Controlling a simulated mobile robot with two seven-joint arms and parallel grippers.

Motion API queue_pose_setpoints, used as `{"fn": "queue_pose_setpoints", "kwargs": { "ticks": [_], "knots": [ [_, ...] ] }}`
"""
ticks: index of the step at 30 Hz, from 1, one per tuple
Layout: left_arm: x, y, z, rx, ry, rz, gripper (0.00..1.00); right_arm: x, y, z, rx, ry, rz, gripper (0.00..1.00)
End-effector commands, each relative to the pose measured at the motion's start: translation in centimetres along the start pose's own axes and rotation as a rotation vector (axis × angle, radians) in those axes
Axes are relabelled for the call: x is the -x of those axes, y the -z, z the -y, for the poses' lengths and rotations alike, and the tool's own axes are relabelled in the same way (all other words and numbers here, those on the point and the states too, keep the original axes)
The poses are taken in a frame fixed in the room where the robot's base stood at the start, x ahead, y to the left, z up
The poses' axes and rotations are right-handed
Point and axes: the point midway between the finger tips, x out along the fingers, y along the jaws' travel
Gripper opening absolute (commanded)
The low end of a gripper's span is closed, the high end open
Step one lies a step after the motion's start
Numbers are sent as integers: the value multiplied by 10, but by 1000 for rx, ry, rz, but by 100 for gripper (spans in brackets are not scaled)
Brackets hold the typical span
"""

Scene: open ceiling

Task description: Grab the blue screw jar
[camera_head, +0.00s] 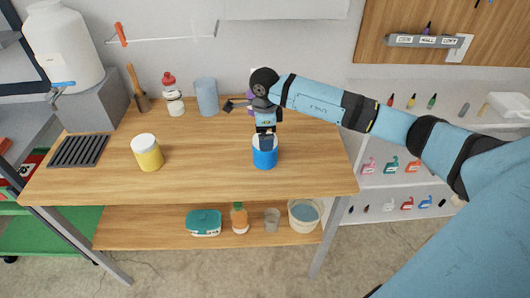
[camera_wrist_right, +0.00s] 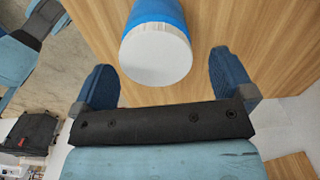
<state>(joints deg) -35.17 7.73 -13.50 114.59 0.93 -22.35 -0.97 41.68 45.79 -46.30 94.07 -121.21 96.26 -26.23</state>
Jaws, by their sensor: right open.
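The blue screw jar (camera_head: 264,158) has a white lid and stands upright on the wooden workbench (camera_head: 205,175), right of the middle. In the right wrist view the jar (camera_wrist_right: 156,48) shows lid first, near the top centre. My right gripper (camera_head: 266,140) is just above and behind the jar in the head view. Its two fingers are spread in the right wrist view (camera_wrist_right: 160,75), with the jar's lid just beyond and between them. Nothing is held. Whether a finger touches the jar cannot be told. My left gripper is not in view.
A yellow jar with a white lid (camera_head: 148,155) stands left on the bench, near a black grate (camera_head: 79,151). A blue-grey cup (camera_head: 206,96) and a red-capped bottle (camera_head: 172,95) stand at the back. The front middle of the bench is clear.

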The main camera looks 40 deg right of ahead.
Motion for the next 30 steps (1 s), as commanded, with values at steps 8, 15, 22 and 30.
{"fn": "queue_pose_setpoints", "kwargs": {
  "ticks": [8, 15, 22, 30],
  "knots": [
    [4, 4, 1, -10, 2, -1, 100, -39, 1, -5, -1, -3, 0, 100],
    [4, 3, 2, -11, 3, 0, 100, -46, 1, -5, 0, 0, 0, 100],
    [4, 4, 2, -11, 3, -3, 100, -46, 1, -5, 0, -1, 0, 56],
    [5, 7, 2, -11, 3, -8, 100, -45, 1, -4, 0, 0, 1, 55]
  ]
}}
